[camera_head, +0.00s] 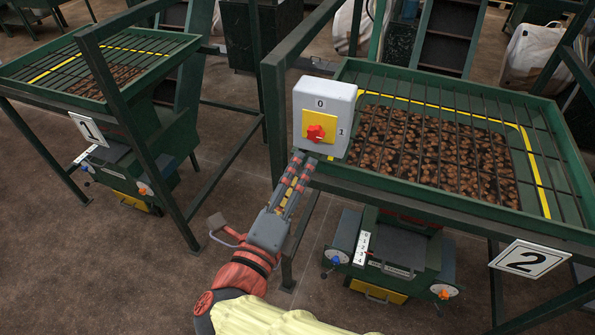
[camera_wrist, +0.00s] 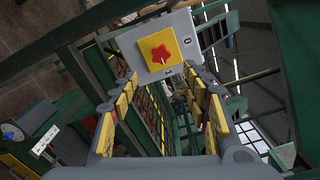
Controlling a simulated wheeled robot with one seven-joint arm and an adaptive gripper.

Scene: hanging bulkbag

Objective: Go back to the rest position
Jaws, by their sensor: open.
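My gripper (camera_head: 299,172) is open, its fingers pointing up toward the grey switch box (camera_head: 343,97) on the green frame post. In the wrist view, my gripper (camera_wrist: 160,85) shows its two yellow-padded fingers spread apart, with nothing between them. The switch box (camera_wrist: 187,30) lies just beyond the fingertips there. Its red knob (camera_head: 316,132) sits on a yellow plate and also shows in the wrist view (camera_wrist: 161,55). The box bears the marks 0 and 1. The knob stands clear of the fingers in the wrist view. The exact gap to the box is hard to tell.
A green grated hopper (camera_head: 440,190) marked 2 stands right behind the box, with brown pieces under its bars. A similar hopper (camera_head: 148,52) marked 1 stands at the left. Green posts (camera_head: 273,125) rise close to my arm. Brown floor (camera_head: 110,270) is open at lower left.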

